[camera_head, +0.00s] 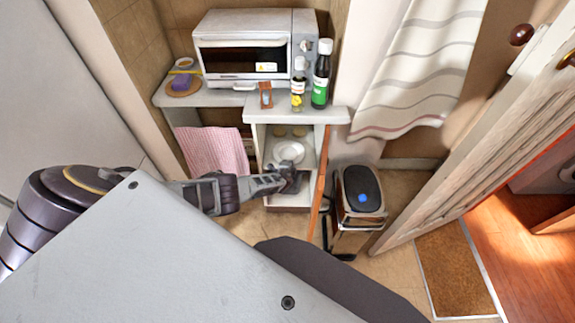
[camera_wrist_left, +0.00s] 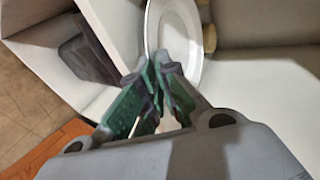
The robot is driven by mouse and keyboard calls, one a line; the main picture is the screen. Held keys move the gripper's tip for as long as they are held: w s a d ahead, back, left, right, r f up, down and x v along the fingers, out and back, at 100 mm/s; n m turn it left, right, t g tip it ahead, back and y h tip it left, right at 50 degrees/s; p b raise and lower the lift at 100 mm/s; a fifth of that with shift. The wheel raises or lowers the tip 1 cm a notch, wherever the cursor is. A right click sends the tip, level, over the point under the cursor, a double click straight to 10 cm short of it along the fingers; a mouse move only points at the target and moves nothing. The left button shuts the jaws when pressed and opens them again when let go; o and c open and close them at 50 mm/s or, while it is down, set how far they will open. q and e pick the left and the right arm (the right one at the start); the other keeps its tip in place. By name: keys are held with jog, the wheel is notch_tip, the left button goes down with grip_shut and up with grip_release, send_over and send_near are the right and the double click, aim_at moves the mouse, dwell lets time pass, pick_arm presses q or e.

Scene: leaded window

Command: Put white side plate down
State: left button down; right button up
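The white side plate (camera_head: 289,151) is inside the open cabinet (camera_head: 258,150) under the counter, just beyond my left gripper (camera_head: 289,182). In the left wrist view the plate (camera_wrist_left: 180,35) is seen at a slant, with its near rim running down to the fingertips. The left gripper (camera_wrist_left: 156,72) has its green-padded fingers close together at that rim and appears shut on it. The fingers hide the rim's near end. I cannot tell whether the plate touches the shelf. My right gripper is not in view.
A toaster oven (camera_head: 255,45), a dark bottle (camera_head: 321,75) and a smaller bottle (camera_head: 298,85) stand on the counter above. A pink towel (camera_head: 213,150) hangs left.

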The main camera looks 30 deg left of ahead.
pick_arm(q)
jog(key=shift+f, duration=0.15)
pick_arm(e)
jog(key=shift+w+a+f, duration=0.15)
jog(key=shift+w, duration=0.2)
pick_arm(q)
jog(key=c, duration=1.6)
grip_release()
jog(key=shift+o, duration=0.2)
jog(key=shift+f, duration=0.1)
jog(key=shift+s, duration=0.1)
jog(key=shift+d, duration=0.1)
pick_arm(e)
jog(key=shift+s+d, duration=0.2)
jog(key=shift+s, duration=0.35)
pick_arm(q)
jog(key=shift+s+d, duration=0.15)
jog(key=shift+s, duration=0.15)
jog(key=v, duration=1.1)
jog(key=shift+r, duration=0.4)
